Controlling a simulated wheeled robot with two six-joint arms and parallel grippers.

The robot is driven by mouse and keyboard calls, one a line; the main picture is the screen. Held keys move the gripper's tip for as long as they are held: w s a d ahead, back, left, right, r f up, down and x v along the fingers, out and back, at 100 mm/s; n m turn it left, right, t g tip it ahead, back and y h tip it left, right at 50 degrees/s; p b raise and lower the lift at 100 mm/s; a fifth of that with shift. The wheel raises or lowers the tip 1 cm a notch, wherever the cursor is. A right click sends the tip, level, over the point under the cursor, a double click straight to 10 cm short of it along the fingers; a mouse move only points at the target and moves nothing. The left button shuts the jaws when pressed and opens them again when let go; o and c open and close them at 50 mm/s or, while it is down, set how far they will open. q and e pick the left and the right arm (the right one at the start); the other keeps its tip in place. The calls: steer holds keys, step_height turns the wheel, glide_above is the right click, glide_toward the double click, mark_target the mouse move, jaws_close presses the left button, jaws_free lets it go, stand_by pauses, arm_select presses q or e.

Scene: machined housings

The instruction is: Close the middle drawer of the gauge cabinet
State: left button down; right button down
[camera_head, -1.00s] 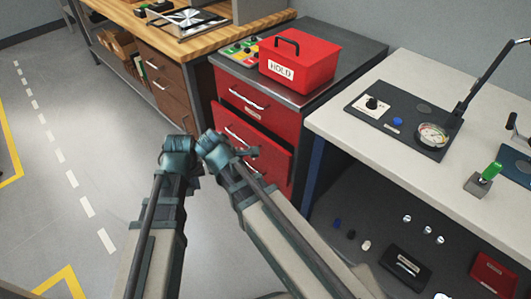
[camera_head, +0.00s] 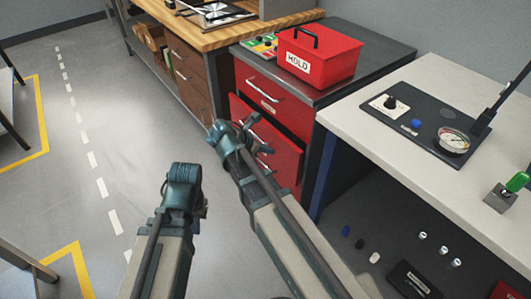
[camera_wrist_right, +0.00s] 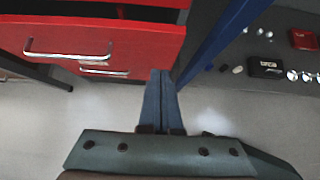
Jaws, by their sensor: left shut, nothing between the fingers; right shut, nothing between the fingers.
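The red gauge cabinet (camera_head: 296,118) stands ahead of me. Its middle drawer (camera_head: 282,148) juts out past the top drawer front. In the right wrist view, this open drawer (camera_wrist_right: 130,42) shows a dark inside behind its red front and a silver handle (camera_wrist_right: 68,54). My right gripper (camera_head: 260,136) is shut and empty, in front of the drawer and hiding part of its front. In the wrist view, its fingertips (camera_wrist_right: 162,74) appear by the drawer front's right end; contact cannot be told. My left gripper (camera_head: 200,205) is shut and empty, lower left, away from the cabinet.
A red HOLD box (camera_head: 318,58) sits on the cabinet top. A pale bench (camera_head: 400,145) with a blue leg (camera_head: 323,175) stands close on the right. A wooden workbench (camera_head: 235,36) stands at the back left. Open floor (camera_head: 130,140) lies to the left.

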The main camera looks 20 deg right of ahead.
steer(key=d+f+b, duration=0.1)
steer(key=d, duration=0.1)
steer(key=w+d+f+b, duration=0.1)
steer(key=d, duration=0.1)
steer(key=w+d+f, duration=0.1)
steer(key=d+f, duration=0.1)
steer(key=shift+w+d+b, duration=0.15)
steer(key=shift+d+b, duration=0.1)
steer(key=shift+b, duration=0.15)
steer(key=shift+w+d, duration=0.2)
steer(key=shift+d, duration=0.3)
steer(key=d, duration=0.1)
steer(key=w+d, duration=0.1)
steer(key=d, duration=0.2)
steer(key=shift+w+d, duration=0.2)
steer(key=shift+w, duration=0.15)
steer(key=shift+d, duration=0.2)
steer(key=shift+r, duration=0.1)
